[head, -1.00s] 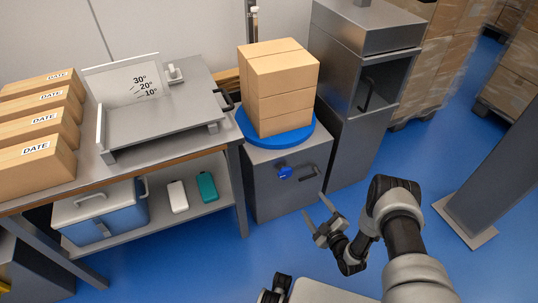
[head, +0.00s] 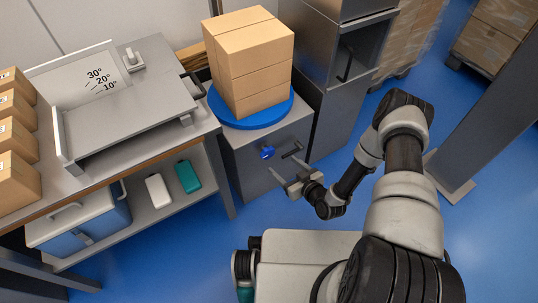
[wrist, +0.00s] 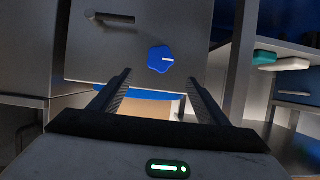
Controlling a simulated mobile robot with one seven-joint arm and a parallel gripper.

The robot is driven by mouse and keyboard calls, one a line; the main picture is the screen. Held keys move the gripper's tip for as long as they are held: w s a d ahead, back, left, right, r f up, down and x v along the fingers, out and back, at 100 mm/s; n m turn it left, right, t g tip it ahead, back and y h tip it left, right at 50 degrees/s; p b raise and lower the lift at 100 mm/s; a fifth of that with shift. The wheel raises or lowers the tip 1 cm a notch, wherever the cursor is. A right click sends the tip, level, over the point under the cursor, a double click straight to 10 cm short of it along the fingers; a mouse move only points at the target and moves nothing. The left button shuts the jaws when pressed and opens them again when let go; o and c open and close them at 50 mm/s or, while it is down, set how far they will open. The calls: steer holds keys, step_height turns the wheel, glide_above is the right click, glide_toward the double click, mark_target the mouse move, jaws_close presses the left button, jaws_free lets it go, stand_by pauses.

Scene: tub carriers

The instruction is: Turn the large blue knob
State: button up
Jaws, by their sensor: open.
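The large blue knob (head: 267,153) is on the front of a grey cabinet (head: 240,175), beside a dark handle (head: 294,149). In the wrist view the blue knob (wrist: 161,59) shows a white mark and lies beyond the fingertips, between them. My gripper (head: 283,178) is in front of the cabinet, just below and right of the knob in the head view. In the wrist view my gripper (wrist: 160,83) has its two fingers spread with nothing between them. It does not appear to touch the knob.
A blue round turntable (head: 252,117) bearing stacked cartons (head: 250,60) tops the cabinet. A workbench (head: 150,154) with a tilted metal plate and boxes stands left. A tall metal unit (head: 322,110) stands right, and a grey post (head: 480,130) farther right. Blue floor lies between.

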mark_target(267, 156)
steer(key=b+x, duration=0.2)
steer(key=x, duration=0.9)
steer(key=shift+w+a+f+b, duration=0.1)
steer(key=shift+w+a+b, duration=0.1)
steer(key=shift+b, duration=0.2)
steer(key=shift+d, duration=0.1)
steer(key=c, duration=1)
steer(key=shift+c, duration=0.2)
steer(key=shift+s, duration=0.1)
steer(key=shift+s+a+f+n+t+h, duration=0.1)
steer(key=shift+a+n+t+h, duration=0.15)
steer(key=shift+n, duration=0.3)
steer(key=shift+a+n+t+h, duration=0.15)
steer(key=shift+n+h, duration=0.2)
steer(key=shift+n, duration=0.2)
steer(key=n+t+h, duration=0.1)
steer(key=n, duration=0.1)
steer(key=n+t, duration=0.1)
steer(key=shift+s+a+f+n+h, duration=0.1)
steer(key=shift+s+f+n+h, duration=0.1)
steer(key=shift+n+h, duration=0.2)
steer(key=n, duration=0.1)
steer(key=n+t, duration=0.2)
steer(key=n, duration=0.1)
steer(key=shift+a+f+h, duration=0.15)
steer(key=shift+f+h, duration=0.1)
steer(key=shift+h, duration=0.15)
steer(key=shift+f+n+t, duration=0.2)
steer(key=shift+n+t, duration=0.5)
steer(key=shift+n, duration=0.9)
